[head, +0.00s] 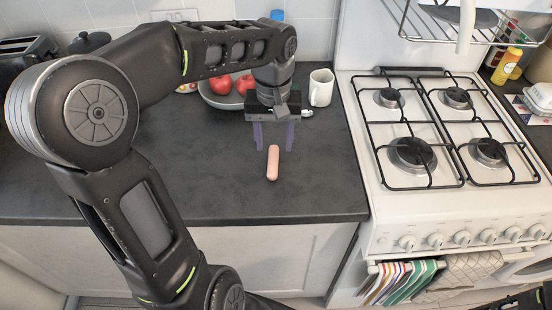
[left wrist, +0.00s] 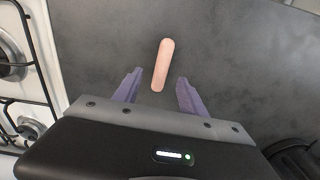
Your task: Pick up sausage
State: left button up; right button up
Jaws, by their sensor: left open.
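The sausage (head: 273,163) is pink and lies alone on the dark counter, left of the stove. It also shows in the left wrist view (left wrist: 163,65), beyond and between the fingertips. My left gripper (head: 273,147) is open, with its purple fingers pointing down at the counter just behind the sausage. In the left wrist view the fingers (left wrist: 158,80) stand apart on either side of the sausage's near end, with nothing held between them. I cannot tell the exact height of the fingertips. My right gripper is not clearly in view.
A white mug (head: 321,88) stands behind and right of the left gripper. A bowl (head: 213,99) with red apples is behind to the left, partly hidden by my arm. The gas stove (head: 445,205) is at the right. The counter in front of the sausage is clear.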

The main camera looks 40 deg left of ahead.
aim_at(274, 159)
pick_arm(q)
jog(key=f, duration=0.2)
jog(key=f+p, duration=0.1)
jog(key=f, duration=0.1)
jog(key=shift+s+f, duration=0.2)
jog(key=shift+f, duration=0.2)
jog(key=shift+c, duration=0.2)
grip_shut()
dwell(0.4)
